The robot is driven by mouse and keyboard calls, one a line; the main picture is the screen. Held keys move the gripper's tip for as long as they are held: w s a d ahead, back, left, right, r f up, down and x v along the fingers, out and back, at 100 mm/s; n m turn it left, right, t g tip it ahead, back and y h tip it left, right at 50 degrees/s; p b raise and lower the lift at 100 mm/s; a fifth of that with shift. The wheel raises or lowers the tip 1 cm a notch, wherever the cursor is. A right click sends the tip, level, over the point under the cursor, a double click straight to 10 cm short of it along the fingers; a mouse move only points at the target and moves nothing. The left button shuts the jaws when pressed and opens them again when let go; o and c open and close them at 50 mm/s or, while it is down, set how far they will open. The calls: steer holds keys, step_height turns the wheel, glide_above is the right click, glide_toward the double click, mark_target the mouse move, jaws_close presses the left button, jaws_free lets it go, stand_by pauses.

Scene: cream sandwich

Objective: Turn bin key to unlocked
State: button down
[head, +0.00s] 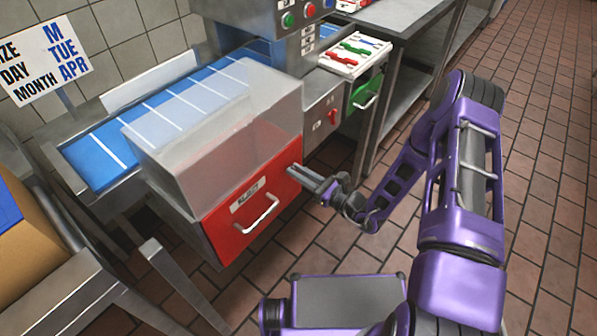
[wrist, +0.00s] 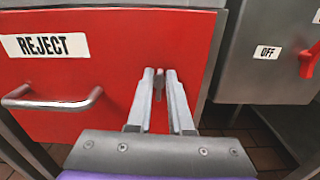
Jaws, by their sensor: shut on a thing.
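The red bin (head: 228,228) marked REJECT stands below the clear cover, its front facing me. The bin front (wrist: 120,50) fills most of the wrist view, with a label and a metal handle at left. My gripper (head: 289,171) reaches the upper right part of that front. In the wrist view my gripper's fingers (wrist: 160,74) point at the red face and are shut on a small grey key (wrist: 160,88), right of the handle. The key shows only as a narrow sliver between the fingers. Its turn angle is hard to tell, and it is hidden in the head view.
A grey panel with a red switch (wrist: 309,62) and OFF label (wrist: 267,52) is right of the bin. A blue conveyor (head: 95,160) runs behind the clear cover (head: 215,130). A green drawer (head: 364,92) sits farther right. The tiled floor at right is open.

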steer(key=shift+m, duration=0.4)
steer(key=m, duration=0.2)
steer(key=m+p, duration=0.1)
steer(key=m, duration=0.4)
steer(key=shift+w+d+f+m+p, duration=0.2)
steer(key=shift+w+d+m+p, duration=0.1)
steer(key=shift+p, duration=0.1)
steer(key=m, duration=0.5)
steer(key=f+m+p, duration=0.1)
steer(key=m, duration=0.2)
steer(key=shift+m, duration=0.3)
steer(key=c, duration=1)
jaws_free()
steer(key=shift+a, duration=0.1)
steer(key=shift+m, duration=0.3)
